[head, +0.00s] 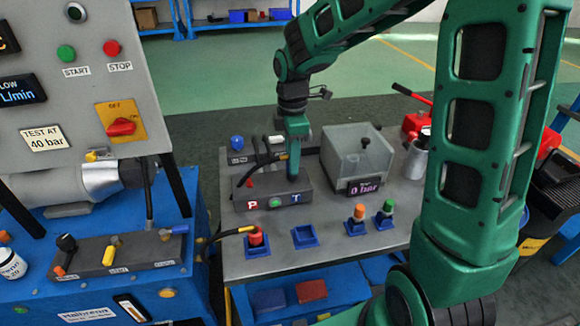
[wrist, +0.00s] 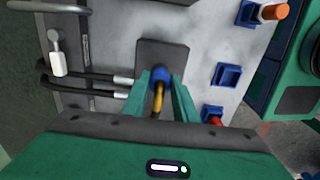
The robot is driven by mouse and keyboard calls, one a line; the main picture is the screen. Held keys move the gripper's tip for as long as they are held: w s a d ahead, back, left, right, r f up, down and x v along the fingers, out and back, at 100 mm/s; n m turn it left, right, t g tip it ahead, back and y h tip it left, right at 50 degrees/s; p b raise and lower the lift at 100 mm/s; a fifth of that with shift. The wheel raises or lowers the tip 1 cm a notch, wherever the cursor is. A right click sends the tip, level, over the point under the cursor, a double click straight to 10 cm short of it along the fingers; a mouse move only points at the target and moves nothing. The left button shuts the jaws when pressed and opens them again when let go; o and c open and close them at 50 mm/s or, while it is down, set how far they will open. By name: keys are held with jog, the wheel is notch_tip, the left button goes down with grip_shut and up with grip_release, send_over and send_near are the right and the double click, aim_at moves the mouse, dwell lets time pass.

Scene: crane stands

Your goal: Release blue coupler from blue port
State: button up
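My gripper (head: 297,170) points down over the grey port block (head: 262,197) on the bench, which has a red P, a green mark and a blue T on its front. In the wrist view the blue coupler (wrist: 159,76) sits on the dark top of this block, between the two green fingertips (wrist: 162,82). The fingers look close against both sides of it. A yellow sleeve (wrist: 158,103) runs from the coupler toward the camera. In the head view my gripper hides the coupler. The blue port under it is hidden in both views.
An empty blue holder (head: 305,237) stands in front of the block. A red coupler (head: 255,238) with a hose stands in a holder to its left. Orange (head: 359,212) and green (head: 388,208) plugs stand to the right. A clear box (head: 357,158) reading 0 bar is behind.

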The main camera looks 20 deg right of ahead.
jog(key=shift+w+r, duration=0.1)
jog(key=shift+r, duration=0.1)
jog(key=shift+r, duration=2.3)
